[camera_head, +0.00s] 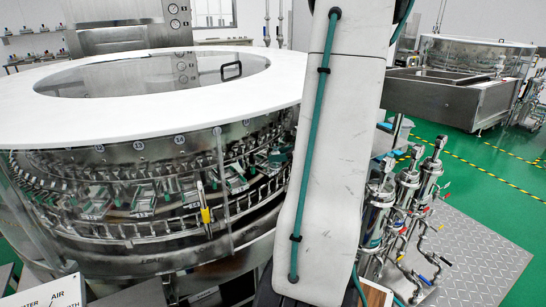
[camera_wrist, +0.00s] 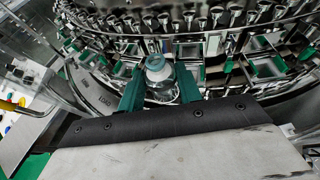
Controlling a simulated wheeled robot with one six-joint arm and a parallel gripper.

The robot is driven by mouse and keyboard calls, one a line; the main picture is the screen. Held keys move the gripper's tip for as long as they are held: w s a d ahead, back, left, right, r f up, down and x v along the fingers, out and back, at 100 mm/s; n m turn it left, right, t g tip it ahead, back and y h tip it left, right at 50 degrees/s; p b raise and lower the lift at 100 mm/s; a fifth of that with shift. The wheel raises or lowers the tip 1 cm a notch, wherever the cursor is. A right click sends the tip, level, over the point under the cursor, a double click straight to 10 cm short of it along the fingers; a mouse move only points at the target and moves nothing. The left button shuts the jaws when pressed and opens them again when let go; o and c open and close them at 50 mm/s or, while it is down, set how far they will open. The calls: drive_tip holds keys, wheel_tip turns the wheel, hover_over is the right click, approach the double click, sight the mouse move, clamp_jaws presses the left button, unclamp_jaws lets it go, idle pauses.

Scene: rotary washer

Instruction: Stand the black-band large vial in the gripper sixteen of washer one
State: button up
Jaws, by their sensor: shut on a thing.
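In the wrist view my gripper (camera_wrist: 160,88), with its two green fingers, is shut on a clear large vial (camera_wrist: 158,72) with a pale round top. The vial is between the fingers, facing the washer; I cannot make out its black band. Washer one (camera_head: 130,210) is the big round machine at the left in the head view, with green-and-metal grippers around its ring. Its rim carries round number labels, such as 13 (camera_head: 138,145) and 14 (camera_head: 179,139); I cannot see a label sixteen. In the head view my white arm hides my gripper and part of the ring.
The washer's white ring top (camera_head: 40,115) and clear panels with metal posts (camera_head: 222,180) border the work area. In the wrist view several metal nozzles (camera_wrist: 215,14) stand behind the vial. Metal cylinders and pipes (camera_head: 405,190) stand at the right.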

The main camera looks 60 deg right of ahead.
drive_tip(key=w+d, duration=0.2)
drive_tip(key=w, duration=0.1)
drive_tip(key=w+d, duration=0.2)
drive_tip(key=shift+w+d+f, duration=0.1)
drive_tip(key=shift+w+f, duration=0.05)
drive_tip(key=shift+f, duration=0.25)
wheel_tip(320, 180, down, 4)
drive_tip(key=shift+r, duration=0.25)
drive_tip(key=o, duration=1)
drive_tip(key=shift+o, duration=0.2)
drive_tip(key=v, duration=1.2)
drive_tip(key=shift+d+r, duration=0.1)
drive_tip(key=shift+d, duration=0.05)
